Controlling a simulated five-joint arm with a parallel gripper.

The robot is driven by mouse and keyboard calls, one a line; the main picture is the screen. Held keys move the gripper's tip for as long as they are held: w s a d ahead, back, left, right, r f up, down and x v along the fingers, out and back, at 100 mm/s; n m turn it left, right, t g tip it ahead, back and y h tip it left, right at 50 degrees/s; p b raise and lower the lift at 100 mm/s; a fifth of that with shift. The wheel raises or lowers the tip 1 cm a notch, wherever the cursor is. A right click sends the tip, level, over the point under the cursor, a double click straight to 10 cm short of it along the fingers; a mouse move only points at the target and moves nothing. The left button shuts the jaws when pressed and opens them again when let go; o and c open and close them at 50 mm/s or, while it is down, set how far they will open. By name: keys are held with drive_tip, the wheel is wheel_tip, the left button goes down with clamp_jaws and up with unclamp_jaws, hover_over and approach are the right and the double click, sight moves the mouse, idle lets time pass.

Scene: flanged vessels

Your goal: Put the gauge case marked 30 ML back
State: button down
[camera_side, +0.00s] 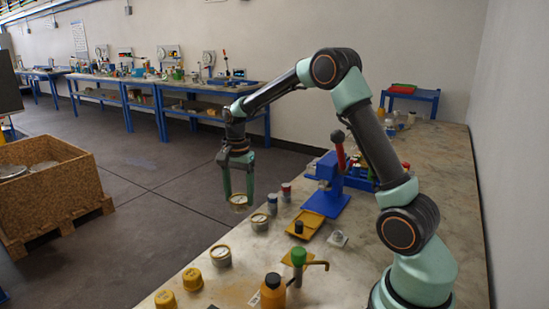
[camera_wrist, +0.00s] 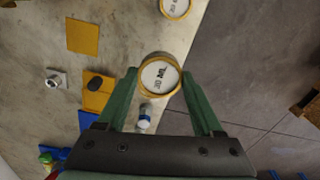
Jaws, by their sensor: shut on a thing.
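My gripper (camera_side: 238,190) is shut on a round gauge case (camera_side: 239,202) with a yellow rim and a pale face, held between the fingertips. In the wrist view the held gauge case (camera_wrist: 160,77) has dark lettering that appears to read 30 ML, between the two green fingers of my gripper (camera_wrist: 159,82). It is held up near the table's left edge. A similar gauge case (camera_side: 259,222) stands on the table nearby, and another (camera_side: 221,256) is closer to the camera. One similar case (camera_wrist: 175,7) shows at the top of the wrist view, its marking hard to read.
Two small bottles (camera_side: 272,204) (camera_side: 286,192) stand right of my gripper. A blue press with a red handle (camera_side: 325,185), a yellow tray (camera_side: 304,222), a green-topped pump (camera_side: 299,257) and an orange bottle (camera_side: 272,290) are farther right or nearer. Yellow caps (camera_side: 192,279) stand front left.

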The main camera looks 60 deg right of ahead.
wheel_tip(320, 180, down, 12)
drive_tip(key=shift+r, duration=0.2)
idle(0.4)
drive_tip(key=shift+c, duration=0.2)
unclamp_jaws()
drive_tip(key=shift+f, duration=0.1)
